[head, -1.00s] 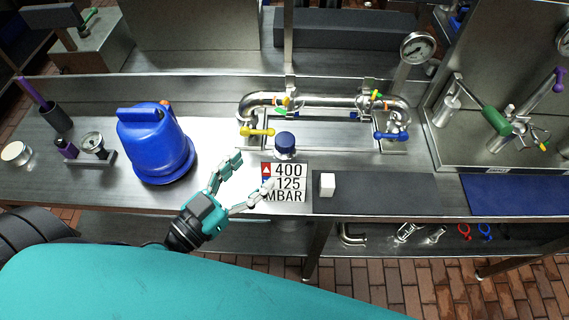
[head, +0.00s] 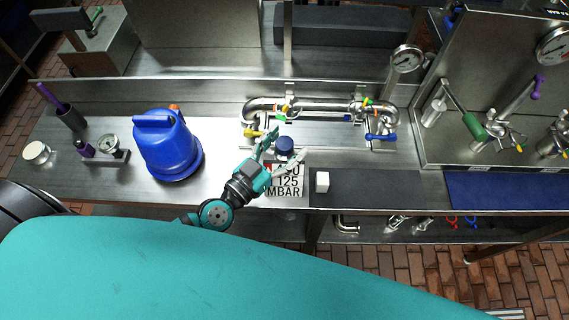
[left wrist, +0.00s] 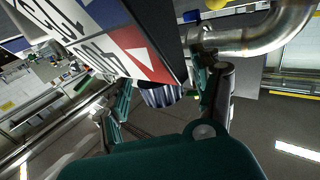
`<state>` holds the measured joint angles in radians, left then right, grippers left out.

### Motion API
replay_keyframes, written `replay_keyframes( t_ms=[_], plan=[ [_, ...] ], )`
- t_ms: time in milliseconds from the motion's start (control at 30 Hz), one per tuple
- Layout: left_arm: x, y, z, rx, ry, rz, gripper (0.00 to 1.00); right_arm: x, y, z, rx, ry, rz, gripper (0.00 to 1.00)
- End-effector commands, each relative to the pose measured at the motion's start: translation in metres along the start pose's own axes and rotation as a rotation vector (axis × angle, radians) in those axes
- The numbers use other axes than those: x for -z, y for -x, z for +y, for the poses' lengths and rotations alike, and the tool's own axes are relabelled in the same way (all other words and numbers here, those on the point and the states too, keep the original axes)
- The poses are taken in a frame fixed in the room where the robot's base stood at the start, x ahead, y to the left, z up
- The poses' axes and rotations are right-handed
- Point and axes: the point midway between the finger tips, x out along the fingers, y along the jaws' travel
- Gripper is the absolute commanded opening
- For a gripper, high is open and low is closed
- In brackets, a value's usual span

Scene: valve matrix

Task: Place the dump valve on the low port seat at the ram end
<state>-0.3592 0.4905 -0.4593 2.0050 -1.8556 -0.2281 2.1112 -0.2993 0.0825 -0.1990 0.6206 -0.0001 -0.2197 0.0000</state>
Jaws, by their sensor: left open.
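The likely dump valve is a small round fitting with a dark blue cap (head: 285,144), standing behind the 400/125 MBAR sign on the bench. My left gripper (head: 280,153) is open, with its fingers on either side of the fitting's near side. In the left wrist view a ribbed cylinder (left wrist: 160,95), probably that cap, shows between the open fingers (left wrist: 165,92), partly hidden behind the sign. I cannot tell whether the fingers touch it. The steel pipe manifold (head: 320,104) stands behind. I cannot make out which part is the low port seat. My right gripper is not in view.
The sign (head: 288,188) stands close beside my left fingers. A white block (head: 322,181) sits at the left end of a dark mat (head: 375,188). A blue jug-like container (head: 165,147) stands left. Yellow (head: 252,132) and blue (head: 381,137) valve handles flank the manifold front.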

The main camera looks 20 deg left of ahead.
Motion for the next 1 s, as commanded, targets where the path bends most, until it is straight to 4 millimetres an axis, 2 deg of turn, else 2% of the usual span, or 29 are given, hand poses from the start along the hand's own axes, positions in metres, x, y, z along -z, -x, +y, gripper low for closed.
replay_keyframes(
  t_ms=[133,633,1000],
  plan=[
    [-0.0010,0.0004,0.0000,0.000,0.000,-0.001,0.66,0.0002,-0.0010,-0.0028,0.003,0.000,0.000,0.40],
    [-0.0007,0.0007,-0.0003,0.000,-0.001,0.000,0.01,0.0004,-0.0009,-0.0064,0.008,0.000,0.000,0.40],
    [0.0010,0.0003,-0.0005,0.001,-0.001,0.003,0.00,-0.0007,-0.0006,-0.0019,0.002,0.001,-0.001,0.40]
  ],
)
